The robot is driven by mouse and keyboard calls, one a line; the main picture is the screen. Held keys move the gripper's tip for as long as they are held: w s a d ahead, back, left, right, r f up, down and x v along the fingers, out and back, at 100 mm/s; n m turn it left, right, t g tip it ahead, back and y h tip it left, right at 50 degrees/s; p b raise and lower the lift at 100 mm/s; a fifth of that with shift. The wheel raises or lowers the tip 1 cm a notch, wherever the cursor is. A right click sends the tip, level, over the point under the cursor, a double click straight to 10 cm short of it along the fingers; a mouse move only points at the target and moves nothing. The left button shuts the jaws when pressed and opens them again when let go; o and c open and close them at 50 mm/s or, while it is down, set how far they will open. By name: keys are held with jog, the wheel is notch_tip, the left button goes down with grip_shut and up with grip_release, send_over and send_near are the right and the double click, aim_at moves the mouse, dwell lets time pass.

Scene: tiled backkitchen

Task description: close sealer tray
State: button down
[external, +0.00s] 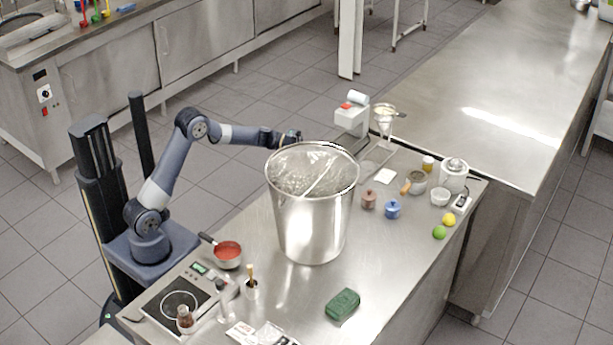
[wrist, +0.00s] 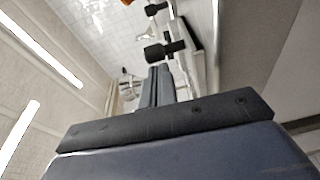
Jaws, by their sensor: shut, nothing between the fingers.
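A white and grey machine with a red button (external: 350,112), which looks like the sealer, stands at the back of the steel table behind the large pot. A flat grey piece (external: 372,160), possibly its tray, lies low in front of it, partly hidden by the pot. I cannot tell how far the tray is out. My gripper (external: 297,136) is beyond the pot's rim, to the left of the machine and apart from it. In the wrist view its two dark fingers (wrist: 158,86) are together and empty. Black knob-like parts (wrist: 165,50) show beyond them.
The tall steel pot (external: 312,215) stands close to my arm. A saucepan of red sauce (external: 228,255) and a hob (external: 178,306) are at the near left. Several jars, a lemon (external: 449,219) and a lime (external: 439,232) are at the right.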

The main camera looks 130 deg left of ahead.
jog(key=shift+d, duration=0.1)
jog(key=a, duration=0.1)
jog(key=s+a, duration=0.1)
jog(key=a, duration=0.1)
jog(key=shift+s+a, duration=0.35)
jog(key=shift+s, duration=0.05)
jog(key=v, duration=1)
jog(key=shift+b, duration=0.4)
jog(key=shift+w+r, duration=0.1)
jog(key=x, duration=0.9)
jog(key=shift+w+p, duration=0.4)
jog(key=w+d, duration=0.2)
jog(key=d, duration=0.1)
jog(key=shift+d, duration=0.3)
jog(key=shift+a+p, duration=0.35)
jog(key=shift+p, duration=0.05)
